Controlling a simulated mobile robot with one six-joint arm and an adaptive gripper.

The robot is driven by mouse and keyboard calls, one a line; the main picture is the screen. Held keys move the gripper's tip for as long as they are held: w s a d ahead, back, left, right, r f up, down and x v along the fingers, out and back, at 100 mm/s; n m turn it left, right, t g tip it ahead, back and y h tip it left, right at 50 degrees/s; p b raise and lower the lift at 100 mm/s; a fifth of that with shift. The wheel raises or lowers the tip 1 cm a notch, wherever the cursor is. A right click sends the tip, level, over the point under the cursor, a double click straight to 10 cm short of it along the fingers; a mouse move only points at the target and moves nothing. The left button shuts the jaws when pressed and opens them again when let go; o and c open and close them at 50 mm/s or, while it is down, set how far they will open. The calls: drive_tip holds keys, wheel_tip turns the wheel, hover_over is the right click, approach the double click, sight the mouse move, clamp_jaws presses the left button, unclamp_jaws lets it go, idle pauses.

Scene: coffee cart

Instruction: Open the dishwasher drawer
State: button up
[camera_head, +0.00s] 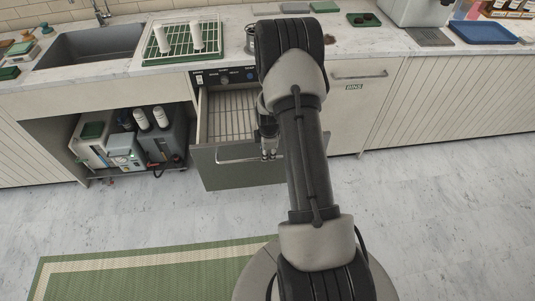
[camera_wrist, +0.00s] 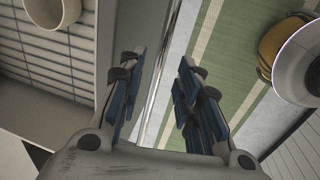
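The dishwasher drawer (camera_head: 222,180) is pulled out from the counter front, with a dark front panel and a wire rack (camera_head: 232,118) inside. Its metal bar handle (camera_head: 228,161) runs across the front. My gripper (camera_head: 269,154) is at the right part of the handle, partly hidden by my arm. In the wrist view my gripper (camera_wrist: 163,92) is open, with a finger on each side of the handle bar (camera_wrist: 163,75). A visible gap separates the bar from both fingers. A pale cup (camera_wrist: 52,10) shows at the drawer's rack.
A sink (camera_head: 90,45) and green drying rack (camera_head: 160,54) are on the counter. Left of the drawer is an open bay with machines and bottles (camera_head: 160,116). A closed panel marked BINS (camera_head: 350,110) is right. The floor in front is clear, with a green mat (camera_head: 130,272).

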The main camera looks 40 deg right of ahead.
wheel_tip(320, 180, up, 8)
drive_tip(key=s, duration=0.1)
drive_tip(key=shift+s+a+r, duration=0.2)
drive_tip(key=shift+a, duration=0.25)
